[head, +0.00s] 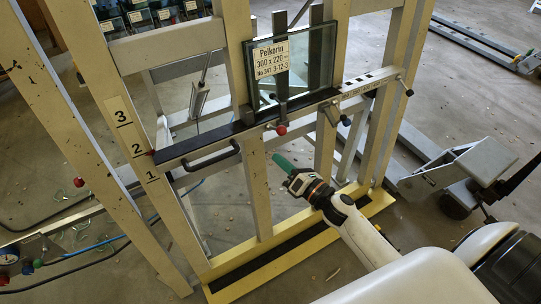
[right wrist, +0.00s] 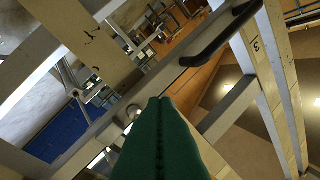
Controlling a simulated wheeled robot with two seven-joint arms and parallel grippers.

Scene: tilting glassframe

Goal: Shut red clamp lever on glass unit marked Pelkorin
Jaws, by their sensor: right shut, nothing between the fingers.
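The glass unit (head: 320,55) stands on the frame's dark ledge, with a white label (head: 272,60) reading Pelkorin, 300 x 220. A clamp lever with a red knob (head: 281,130) shows at the ledge's front edge, just below the unit. My right gripper (head: 283,161) is shut and empty, its green fingertips a little below the red knob in the head view and apart from it there. In the right wrist view the green fingers (right wrist: 160,105) lie together. The red knob cannot be made out there. My left gripper is in neither view.
A black bar handle (head: 207,160) sits left of the red knob, also in the right wrist view (right wrist: 222,37). Dark-knobbed levers (head: 346,120) stand to the right. Cream frame posts (head: 257,195) rise close behind my gripper. A grey wheeled stand (head: 478,162) is at the right.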

